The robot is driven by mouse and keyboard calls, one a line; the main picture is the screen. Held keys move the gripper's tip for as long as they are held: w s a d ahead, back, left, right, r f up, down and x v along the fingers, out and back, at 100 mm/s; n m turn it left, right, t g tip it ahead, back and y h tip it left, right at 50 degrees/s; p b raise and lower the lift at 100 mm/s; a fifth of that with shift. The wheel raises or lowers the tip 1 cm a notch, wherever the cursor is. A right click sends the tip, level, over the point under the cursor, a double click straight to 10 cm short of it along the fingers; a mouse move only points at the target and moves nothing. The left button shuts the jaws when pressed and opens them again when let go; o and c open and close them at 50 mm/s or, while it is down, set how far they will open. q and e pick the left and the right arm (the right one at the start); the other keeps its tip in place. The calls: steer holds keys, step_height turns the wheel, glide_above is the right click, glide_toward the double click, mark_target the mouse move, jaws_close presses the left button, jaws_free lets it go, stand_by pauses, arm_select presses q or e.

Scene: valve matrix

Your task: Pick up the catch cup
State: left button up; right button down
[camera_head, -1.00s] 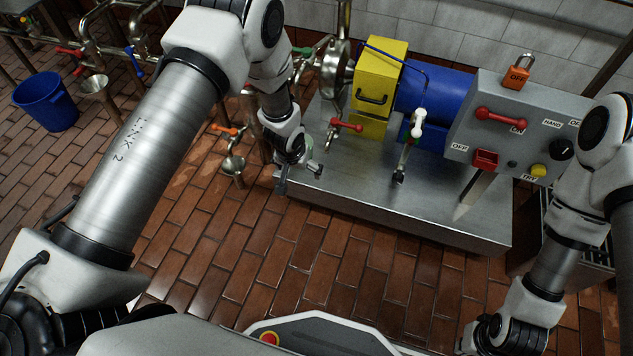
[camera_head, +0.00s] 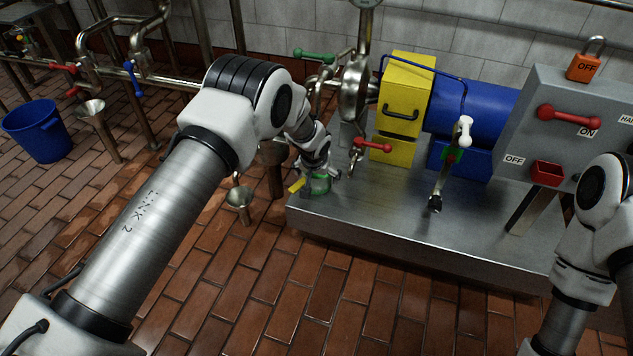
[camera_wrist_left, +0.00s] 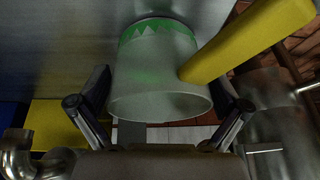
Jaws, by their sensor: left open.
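The catch cup (camera_head: 320,186) is a small pale grey cup with a green band and a yellow handle, standing on the left end of the steel plinth. In the left wrist view the cup (camera_wrist_left: 165,85) fills the middle, its handle reaching to the upper right. My left gripper (camera_head: 318,177) is down at the cup, partly hiding it. The wrist view shows its open fingers on either side of the cup; I cannot tell whether they touch it.
The steel plinth (camera_head: 400,216) also carries a yellow box (camera_head: 405,95), a blue motor (camera_head: 475,108), a red-handled valve (camera_head: 372,146) and a grey control box (camera_head: 575,140). A steel funnel (camera_head: 240,199) is left of the plinth. A blue bucket (camera_head: 40,131) stands far left.

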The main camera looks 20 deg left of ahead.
arm_select(q)
steer(key=shift+r, duration=0.1)
steer(key=c, duration=1.1)
steer(key=shift+r, duration=0.1)
